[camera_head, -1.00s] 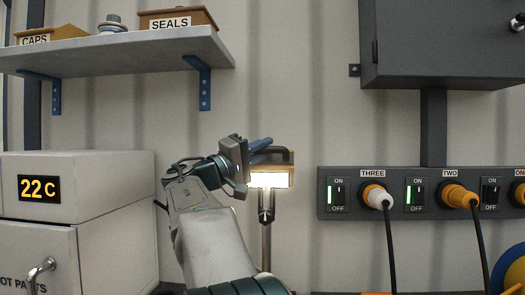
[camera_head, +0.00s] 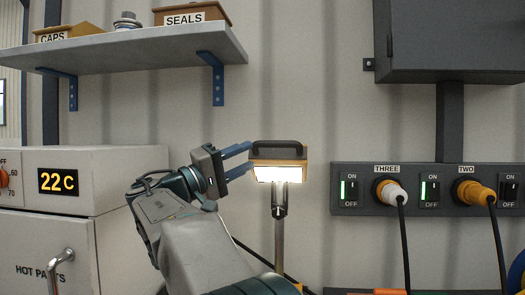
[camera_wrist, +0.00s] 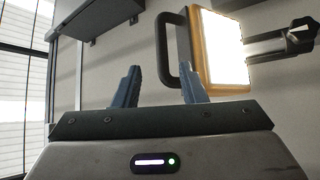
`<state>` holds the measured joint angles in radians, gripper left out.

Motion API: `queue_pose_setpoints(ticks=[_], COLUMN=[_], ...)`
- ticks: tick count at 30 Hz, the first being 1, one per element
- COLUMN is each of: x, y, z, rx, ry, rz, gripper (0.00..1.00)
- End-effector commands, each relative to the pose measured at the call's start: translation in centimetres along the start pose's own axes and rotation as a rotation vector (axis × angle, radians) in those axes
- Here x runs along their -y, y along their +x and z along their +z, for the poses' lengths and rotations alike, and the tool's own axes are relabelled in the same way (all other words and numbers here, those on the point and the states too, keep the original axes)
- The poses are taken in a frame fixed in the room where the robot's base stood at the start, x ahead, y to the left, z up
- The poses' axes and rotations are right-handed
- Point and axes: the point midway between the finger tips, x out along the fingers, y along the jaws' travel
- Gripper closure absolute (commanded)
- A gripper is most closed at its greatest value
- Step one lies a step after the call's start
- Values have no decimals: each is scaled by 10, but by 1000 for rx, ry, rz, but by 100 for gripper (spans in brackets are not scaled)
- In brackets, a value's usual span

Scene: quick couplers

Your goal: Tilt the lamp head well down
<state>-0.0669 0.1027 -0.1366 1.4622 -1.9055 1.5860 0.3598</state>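The lamp head (camera_head: 278,163) is an orange-framed box with a lit white panel and a dark handle (camera_head: 277,146) on top. It sits on a grey stand pole (camera_head: 279,245) and its panel faces the head camera, near upright. My gripper (camera_head: 243,160) is just left of the lamp head, with its two blue fingers apart and pointing right.
A wall shelf (camera_head: 130,50) with labelled bins is at the upper left. A white cabinet (camera_head: 100,195) stands at the left. A dark socket strip (camera_head: 415,190) with plugged cables is right of the lamp, below a dark wall box (camera_head: 455,40). Bare wall lies above the lamp.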

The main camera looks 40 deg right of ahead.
Motion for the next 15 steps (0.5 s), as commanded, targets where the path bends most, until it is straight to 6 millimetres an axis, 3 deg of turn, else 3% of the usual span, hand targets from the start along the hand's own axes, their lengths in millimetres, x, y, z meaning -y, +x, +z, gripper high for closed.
queue_pose_setpoints(ticks=[6, 15], x=[0, 0], y=[-33, -40], z=[0, 0], rx=[-2, 0], ry=[0, 0], rz=[0, 0], gripper=[62, 62])
